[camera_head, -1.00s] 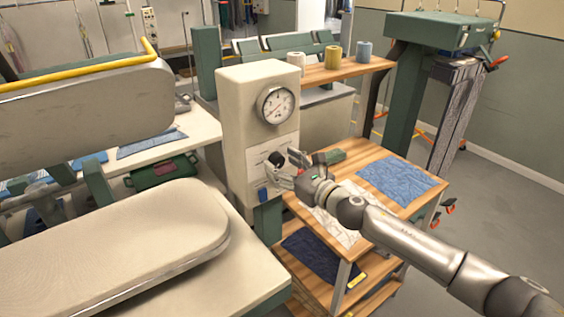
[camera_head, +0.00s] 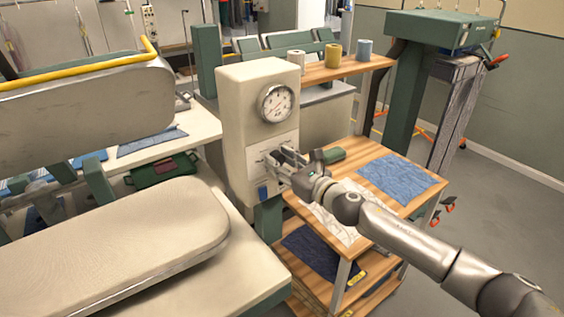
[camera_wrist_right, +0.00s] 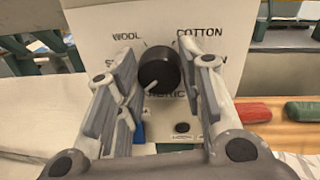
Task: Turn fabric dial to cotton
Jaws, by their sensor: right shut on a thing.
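The fabric dial (camera_wrist_right: 158,68) is a round black knob on a pale panel (camera_wrist_right: 215,25), with a white mark at its lower left. WOOL is printed at the upper left and COTTON at the upper right. Other labels at the sides and below are partly hidden. My right gripper (camera_wrist_right: 156,80) is shut on the dial, one finger on each side. In the head view my right gripper (camera_head: 277,160) is at the front of the cream control box (camera_head: 236,125) and hides the dial. My left gripper is not in view.
A round gauge (camera_head: 276,103) sits above the dial. A blue part (camera_head: 263,193) is below it, and a small black button (camera_wrist_right: 182,127) shows in the wrist view. A padded pressing board (camera_head: 110,240) lies left, and a wooden cart (camera_head: 375,160) with folded cloth stands right.

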